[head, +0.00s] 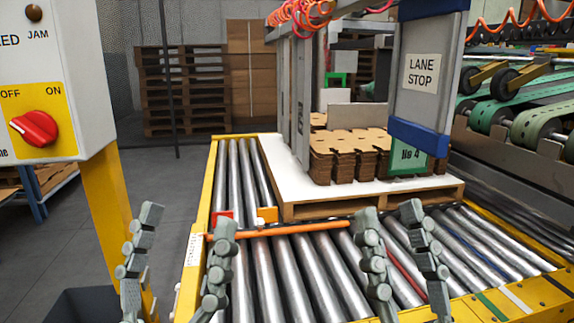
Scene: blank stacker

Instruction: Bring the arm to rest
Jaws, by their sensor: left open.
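My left gripper (185,220) is at the lower left, its two grey jointed fingers wide apart and nothing between them. It is in front of the yellow conveyor frame's left edge. My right gripper (389,213) is at the lower middle right, its fingers apart and empty, over the metal rollers (265,275). An orange bar (290,229) lies across the rollers behind the grippers. Its right end is near the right gripper's left finger; I cannot tell if they touch.
A wooden pallet (375,204) with a white sheet and stacked brown blanks (340,160) sits on the rollers ahead. A "LANE STOP" panel (420,75) hangs above. A control box with a red knob (36,129) stands at left. Grey floor (165,195) is clear beyond the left gripper.

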